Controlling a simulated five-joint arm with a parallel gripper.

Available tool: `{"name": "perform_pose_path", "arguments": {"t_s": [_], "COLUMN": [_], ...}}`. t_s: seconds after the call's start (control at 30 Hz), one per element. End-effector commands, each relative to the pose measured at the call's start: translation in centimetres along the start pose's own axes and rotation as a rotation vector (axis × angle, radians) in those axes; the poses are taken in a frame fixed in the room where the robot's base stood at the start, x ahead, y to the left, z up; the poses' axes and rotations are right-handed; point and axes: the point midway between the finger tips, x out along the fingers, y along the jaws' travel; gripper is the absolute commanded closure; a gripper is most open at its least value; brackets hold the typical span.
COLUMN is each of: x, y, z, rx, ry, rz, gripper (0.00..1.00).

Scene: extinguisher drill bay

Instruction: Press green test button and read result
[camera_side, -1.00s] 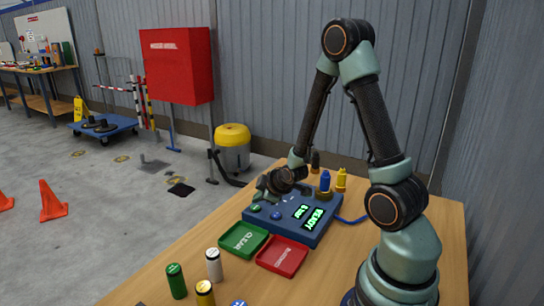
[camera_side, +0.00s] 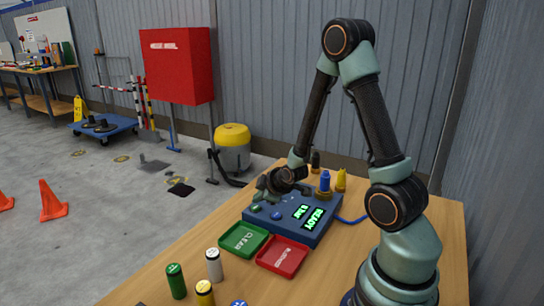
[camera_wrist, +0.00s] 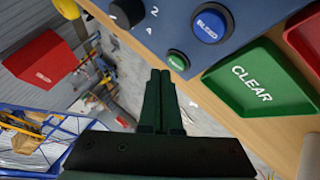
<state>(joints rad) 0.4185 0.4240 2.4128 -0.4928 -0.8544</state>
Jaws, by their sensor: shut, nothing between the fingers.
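The blue test box (camera_side: 318,233) sits on the wooden table with a lit green display (camera_side: 312,217) reading READY, plus a smaller line I cannot read surely. The green test button (camera_wrist: 177,60) is on its panel near the edge, beside the larger blue BLEED button (camera_wrist: 212,23) and a black knob (camera_wrist: 127,12). A small blue cylinder (camera_side: 325,180) stands upright at the box's far side. My gripper (camera_wrist: 160,74) is shut and empty. In the wrist view its tips show just left of and below the green button. In the side view my gripper (camera_side: 262,187) is over the box's left end; I cannot see contact.
A green CLEAR tray (camera_side: 243,253) and a red tray (camera_side: 282,270) lie in front of the box. Several small cylinders, including a white one (camera_side: 214,265) and a green one (camera_side: 176,281), stand at the table's near left.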

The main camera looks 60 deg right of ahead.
Motion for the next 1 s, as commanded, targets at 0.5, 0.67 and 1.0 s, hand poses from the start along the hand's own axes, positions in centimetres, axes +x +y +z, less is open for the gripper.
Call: {"name": "perform_pose_path", "arguments": {"t_s": [0.5, 0.67, 1.0], "x": [0.08, 0.42, 0.58], "y": [-0.09, -0.45, -0.6], "z": [0.04, 0.19, 0.24], "rx": [0.0, 0.0, 0.0], "ry": [0.0, 0.001, 0.003], "rz": [-0.001, -0.003, -0.002], "gripper": [1.0, 1.0, 1.0]}}
